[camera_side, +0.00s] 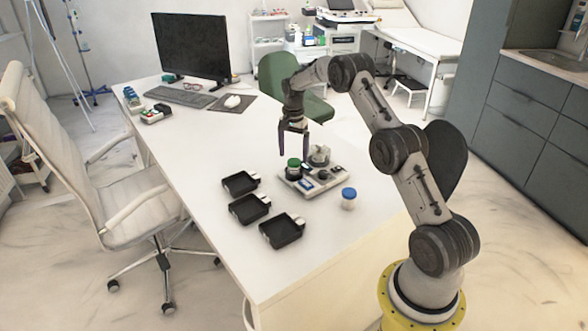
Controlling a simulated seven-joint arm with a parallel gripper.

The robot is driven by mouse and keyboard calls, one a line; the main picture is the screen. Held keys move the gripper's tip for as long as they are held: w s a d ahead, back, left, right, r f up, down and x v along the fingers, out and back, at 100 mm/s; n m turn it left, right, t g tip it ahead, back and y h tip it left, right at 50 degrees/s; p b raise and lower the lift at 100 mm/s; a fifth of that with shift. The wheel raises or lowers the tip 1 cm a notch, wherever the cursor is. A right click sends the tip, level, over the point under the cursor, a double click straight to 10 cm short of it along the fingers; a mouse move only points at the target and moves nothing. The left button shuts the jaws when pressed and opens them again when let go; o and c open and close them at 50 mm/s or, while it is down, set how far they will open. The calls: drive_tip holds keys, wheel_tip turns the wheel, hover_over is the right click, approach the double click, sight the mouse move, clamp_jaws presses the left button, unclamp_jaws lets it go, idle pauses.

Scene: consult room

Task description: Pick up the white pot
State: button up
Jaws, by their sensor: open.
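A small white pot (347,204) with a blue lid stands upright on the white desk, right of the pale tray (319,190). My gripper (293,155) points down with its two fingers apart and nothing between them. It appears just above a dark pot with a green lid (293,170) at the tray's left end, up and left of the white pot. It is apart from the white pot. I cannot tell its exact height over the tray.
The pale tray also holds a clear item (319,155) and several small dark and blue items. Three black bins (283,231) stand in a row left of the tray. A monitor (193,45), keyboard and mouse are at the far end. The desk's near part is clear.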

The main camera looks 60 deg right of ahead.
sight(294, 161)
wheel_tip(294, 161, down, 4)
drive_tip(key=shift+s+d+f, duration=0.1)
drive_tip(key=shift+c, duration=0.3)
clamp_jaws()
idle(0.3)
